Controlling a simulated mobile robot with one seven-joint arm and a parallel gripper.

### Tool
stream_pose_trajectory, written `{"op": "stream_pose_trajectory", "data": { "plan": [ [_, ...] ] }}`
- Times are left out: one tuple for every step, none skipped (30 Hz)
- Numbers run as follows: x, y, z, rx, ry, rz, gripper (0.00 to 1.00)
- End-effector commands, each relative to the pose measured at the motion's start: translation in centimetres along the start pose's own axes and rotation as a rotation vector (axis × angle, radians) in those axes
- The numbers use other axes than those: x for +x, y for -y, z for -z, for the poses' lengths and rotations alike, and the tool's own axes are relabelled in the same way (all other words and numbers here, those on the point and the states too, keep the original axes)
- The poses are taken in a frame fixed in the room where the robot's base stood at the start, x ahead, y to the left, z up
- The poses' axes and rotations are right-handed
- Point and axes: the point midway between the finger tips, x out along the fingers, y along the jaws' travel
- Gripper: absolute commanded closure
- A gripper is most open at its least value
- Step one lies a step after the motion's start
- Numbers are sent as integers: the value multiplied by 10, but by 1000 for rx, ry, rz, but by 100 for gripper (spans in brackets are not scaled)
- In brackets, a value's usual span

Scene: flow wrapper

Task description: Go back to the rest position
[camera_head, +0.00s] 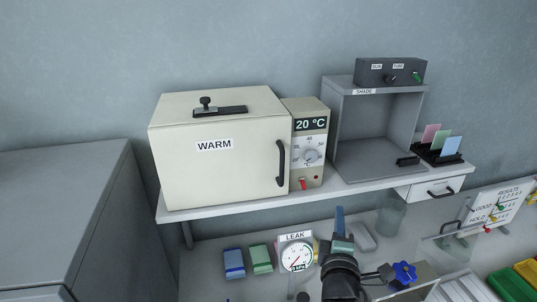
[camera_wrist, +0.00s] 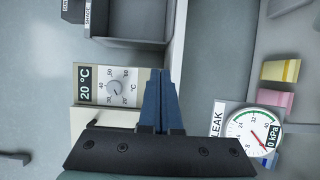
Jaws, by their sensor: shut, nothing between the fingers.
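My gripper (camera_head: 339,212) is in the lower middle of the head view, in front of the shelf edge and to the right of the LEAK gauge. In the wrist view its blue fingers (camera_wrist: 160,75) are together with nothing between them. Both fingertips are clear of other objects as far as I can see. My dark wrist shows below the fingers in the head view. No marked rest position shows in either view.
A WARM oven (camera_head: 215,165), door closed, reads 20 °C. A grey SHADE box (camera_head: 334,130) stands beside it on the shelf (camera_head: 240,208). Below are a LEAK gauge (camera_head: 296,257), a blue block (camera_head: 234,263) and a green block (camera_head: 260,259). A large grey cabinet (camera_head: 60,200) stands left.

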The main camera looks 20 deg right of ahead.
Motion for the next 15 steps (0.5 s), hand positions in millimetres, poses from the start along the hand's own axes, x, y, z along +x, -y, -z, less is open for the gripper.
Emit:
{"op": "stream_pose_trajectory", "data": {
  "plan": [
    [0, 0, 0, 0, 0, 0, 100],
    [0, 0, 0, 0, 0, 0, 100],
    [0, -4, 3, 9, -4, -7, 100],
    [0, -10, 7, 25, -10, -18, 100],
    [0, -19, 12, 48, -18, -32, 100],
    [0, -33, 21, 90, -34, -55, 100],
    [-1, -46, 29, 129, -47, -74, 100],
    [-3, -62, 38, 175, -66, -98, 100],
    [-7, -85, 52, 245, -95, -130, 100],
    [-11, -104, 64, 307, -120, -156, 100],
    [-17, -124, 75, 370, -148, -180, 100],
    [-27, -149, 90, 456, -190, -211, 100],
    [-35, -168, 100, 524, -223, -231, 100],
    [-44, -187, 111, 589, -258, -250, 100],
    [-59, -211, 123, 678, -307, -274, 100]
  ]
}}
